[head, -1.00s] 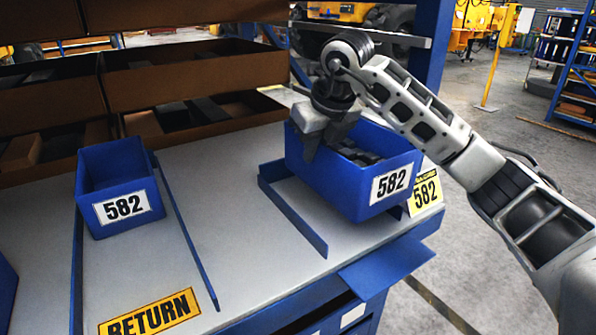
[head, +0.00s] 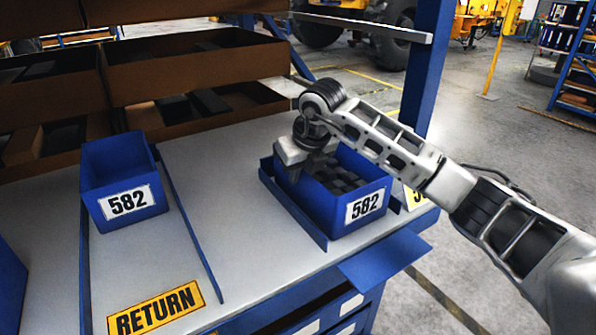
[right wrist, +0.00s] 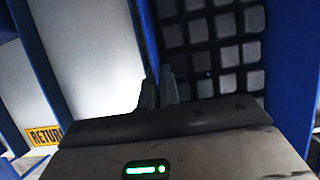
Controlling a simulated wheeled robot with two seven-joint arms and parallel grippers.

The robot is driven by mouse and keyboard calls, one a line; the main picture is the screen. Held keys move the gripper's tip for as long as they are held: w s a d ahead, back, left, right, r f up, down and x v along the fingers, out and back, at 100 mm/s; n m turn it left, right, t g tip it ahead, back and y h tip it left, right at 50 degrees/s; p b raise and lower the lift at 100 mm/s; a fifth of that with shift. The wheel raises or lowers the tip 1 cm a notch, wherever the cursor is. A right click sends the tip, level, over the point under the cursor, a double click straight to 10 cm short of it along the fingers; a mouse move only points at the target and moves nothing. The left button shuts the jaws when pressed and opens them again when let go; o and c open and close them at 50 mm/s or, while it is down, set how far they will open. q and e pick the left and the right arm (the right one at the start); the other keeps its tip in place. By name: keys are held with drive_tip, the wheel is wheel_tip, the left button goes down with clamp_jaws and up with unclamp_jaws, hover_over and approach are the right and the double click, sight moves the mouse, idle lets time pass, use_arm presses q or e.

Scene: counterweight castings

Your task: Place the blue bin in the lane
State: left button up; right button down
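The blue bin (head: 315,200), labelled 582, sits between the low blue rails of the right-hand lane (head: 292,212). It looks upright and down at table level; I cannot tell if its base fully touches. Dark blocks (head: 340,175) lie inside, and show as a grid in the right wrist view (right wrist: 215,55). My right gripper (head: 296,172) is at the bin's left wall, with its fingers (right wrist: 159,88) close together on either side of that wall. My left gripper is out of view.
Another blue bin (head: 125,185), also labelled 582, stands in the left lane behind the yellow RETURN label (head: 155,310). Brown trays (head: 200,105) fill the rack behind. A blue post (head: 428,80) rises behind my right arm. The grey tabletop (head: 225,175) between the lanes is clear.

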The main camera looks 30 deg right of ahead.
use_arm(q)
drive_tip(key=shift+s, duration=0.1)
use_arm(e)
drive_tip(key=c, duration=1.6)
unclamp_jaws()
drive_tip(key=shift+c, duration=0.2)
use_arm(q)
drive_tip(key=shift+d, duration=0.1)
use_arm(e)
drive_tip(key=shift+r, duration=0.1)
drive_tip(key=b+v, duration=0.2)
drive_tip(key=v, duration=1)
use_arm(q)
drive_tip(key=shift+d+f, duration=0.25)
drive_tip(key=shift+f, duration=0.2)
